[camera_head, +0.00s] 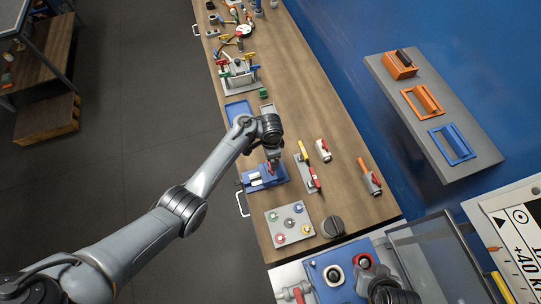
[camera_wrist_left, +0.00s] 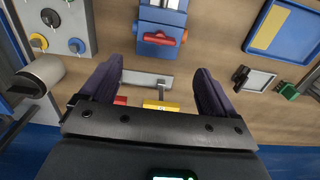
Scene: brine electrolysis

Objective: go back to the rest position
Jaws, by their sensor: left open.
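My left arm reaches in from the left in the head view, and its gripper (camera_head: 273,163) points down over the bench (camera_head: 290,75) beside a blue device (camera_head: 264,183). In the left wrist view the two dark fingers of my left gripper (camera_wrist_left: 160,68) stand wide apart with nothing held between them. The blue device with a red handle (camera_wrist_left: 165,39) lies beyond the fingertips. A grey plate (camera_wrist_left: 139,78) and a yellow part (camera_wrist_left: 161,106) show between and below the fingers. A grey and black part at the bottom right of the head view may be my right arm; no fingers can be made out there.
A blue tray (camera_head: 238,111) and a clamp stand (camera_head: 240,80) are farther along. A wall shelf (camera_head: 417,118) is at right. The left floor is open.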

